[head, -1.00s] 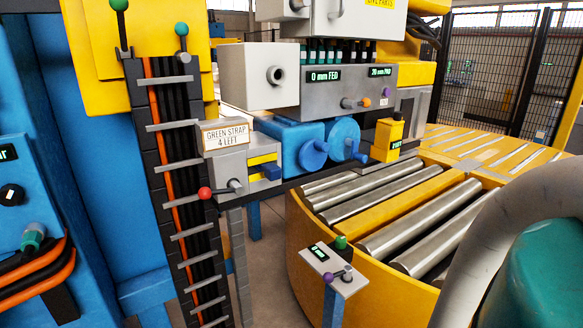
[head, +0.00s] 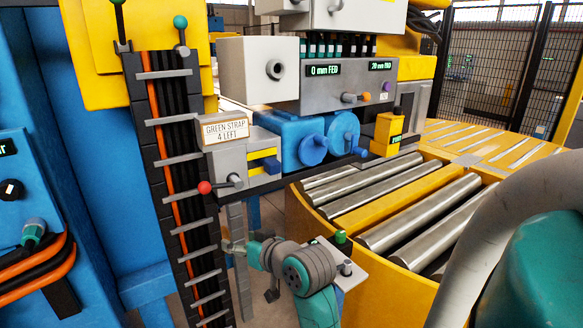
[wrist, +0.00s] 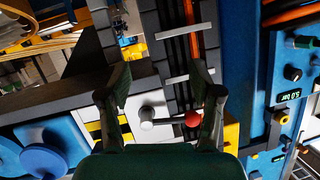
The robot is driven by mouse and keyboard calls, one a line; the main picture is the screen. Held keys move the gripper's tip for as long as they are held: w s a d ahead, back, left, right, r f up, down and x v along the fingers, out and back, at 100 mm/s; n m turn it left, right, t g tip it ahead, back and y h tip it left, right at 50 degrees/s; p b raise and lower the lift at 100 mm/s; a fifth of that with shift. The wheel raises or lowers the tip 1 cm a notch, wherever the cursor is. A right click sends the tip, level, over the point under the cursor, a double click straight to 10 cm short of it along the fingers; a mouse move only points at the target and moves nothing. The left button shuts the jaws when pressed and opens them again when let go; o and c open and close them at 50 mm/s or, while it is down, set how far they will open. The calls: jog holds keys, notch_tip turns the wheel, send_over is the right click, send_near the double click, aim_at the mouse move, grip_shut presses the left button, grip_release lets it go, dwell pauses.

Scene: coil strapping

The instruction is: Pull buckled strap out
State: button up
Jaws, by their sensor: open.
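An upright black channel (head: 147,150) with grey crossbars holds an orange strap (head: 169,165) beside dark strips. The orange strap (wrist: 194,45) also shows in the wrist view. I see no buckle, and cannot tell which strap is the buckled one. My gripper (wrist: 162,88) is open and empty in the wrist view, its two dark fingers apart in front of the channel and a lever with a red knob (wrist: 193,119). That red knob (head: 204,187) also shows in the head view. There, my arm hides part of the area right of the channel, and the fingers are not clear.
A grey unit (head: 345,92) reads "0 mm FED". Below it are a sign (head: 225,130) reading "GREEN STRAP 4 LEFT" and blue drums (head: 313,150). A yellow roller table (head: 375,208) stands right. Orange hoses (head: 45,270) hang from the blue cabinet at left.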

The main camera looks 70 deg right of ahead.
jog(key=s+d+r, duration=0.2)
jog(key=d+r, duration=0.4)
jog(key=r, duration=0.3)
jog(key=g+h, duration=0.2)
send_near(276, 164)
jog(key=w+d, duration=0.2)
jog(key=x, duration=1)
jog(key=shift+w+a+f, duration=0.15)
jog(key=shift+w+f, duration=0.2)
jog(key=shift+f, duration=0.1)
grip_shut()
jog(key=c, duration=0.8)
grip_release()
jog(key=shift+c, duration=0.2)
grip_shut()
jog(key=shift+s+a, duration=0.3)
jog(key=shift+s, duration=0.2)
